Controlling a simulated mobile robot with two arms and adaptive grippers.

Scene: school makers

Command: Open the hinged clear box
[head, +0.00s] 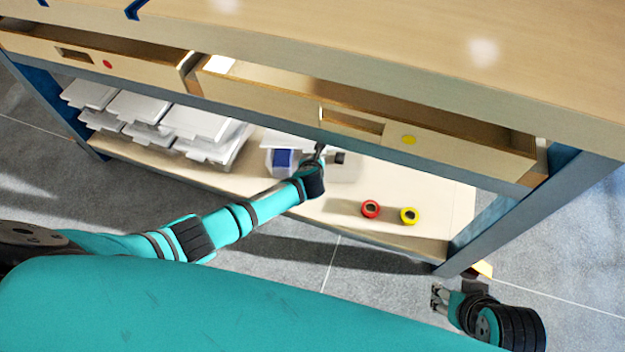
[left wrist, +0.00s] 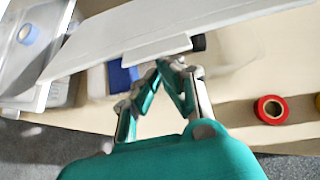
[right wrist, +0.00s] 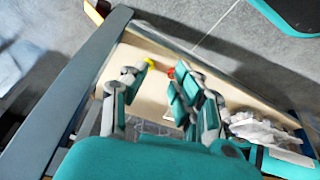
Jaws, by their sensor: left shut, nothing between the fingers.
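The hinged clear box (head: 268,162) sits on the lower shelf under the bench, with a blue item and a dark roll showing at it. In the left wrist view its pale lid (left wrist: 110,45) appears as a tilted panel, raised at an angle above the blue item (left wrist: 122,76). My left gripper (head: 320,150) is shut and empty, its fingertips (left wrist: 170,64) just at or under the lid's front tab; whether they touch cannot be told. My right gripper (head: 437,298) is open and empty, outside the bench's right leg; its parted fingers show in the right wrist view (right wrist: 161,72).
Several stacked pale boxes (head: 195,122) fill the shelf's left. A red tape roll (head: 370,209) and a yellow one (head: 409,215) lie to the right on the shelf (head: 330,225). Partly open drawers (head: 455,150) overhang the shelf. A blue leg (head: 530,215) bounds the right end.

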